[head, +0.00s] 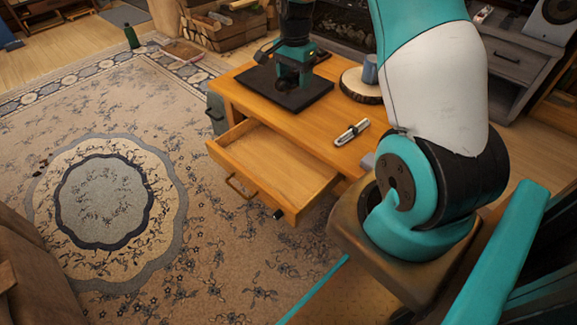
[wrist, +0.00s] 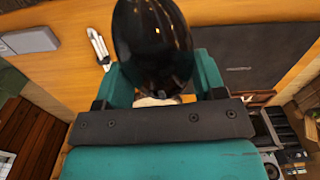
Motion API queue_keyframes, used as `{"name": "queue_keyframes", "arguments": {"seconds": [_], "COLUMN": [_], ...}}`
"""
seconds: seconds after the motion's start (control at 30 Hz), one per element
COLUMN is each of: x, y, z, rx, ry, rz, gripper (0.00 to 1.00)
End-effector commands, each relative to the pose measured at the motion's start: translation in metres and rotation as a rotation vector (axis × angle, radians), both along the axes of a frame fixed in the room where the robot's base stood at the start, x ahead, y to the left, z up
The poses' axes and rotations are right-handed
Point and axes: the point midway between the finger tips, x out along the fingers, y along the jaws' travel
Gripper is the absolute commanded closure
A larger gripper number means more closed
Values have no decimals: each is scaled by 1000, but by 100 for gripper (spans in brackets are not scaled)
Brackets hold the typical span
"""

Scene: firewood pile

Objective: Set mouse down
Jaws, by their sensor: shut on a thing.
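A glossy black mouse (wrist: 155,45) is between the teal fingers of my gripper (wrist: 160,75) in the wrist view, and the gripper is shut on it. In the head view my gripper (head: 291,78) points down over the black mat (head: 312,95) on the wooden desk (head: 240,97). The mouse is not clearly visible there, and I cannot tell whether it touches the mat. The mat also shows behind the mouse in the wrist view (wrist: 240,60).
A silver folding tool (head: 351,132) lies on the desk near the open drawer (head: 270,170). A blue-grey mug (head: 370,70) stands on a round wood slice (head: 355,86) at the right. A green bottle (head: 131,37) stands on the floor at the far left.

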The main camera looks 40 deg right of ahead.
Motion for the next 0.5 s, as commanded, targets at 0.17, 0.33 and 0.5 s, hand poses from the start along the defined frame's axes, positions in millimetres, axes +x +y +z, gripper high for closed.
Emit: {"name": "queue_keyframes", "arguments": {"seconds": [0.17, 0.33, 0.5], "x": [7, 7, 6], "y": [46, 73, 83], "z": [-34, -42, -49], "rx": [-1, 0, 0], "ry": [-4, -3, -1], "rz": [-35, -64, -78], "gripper": [61, 61, 61]}}
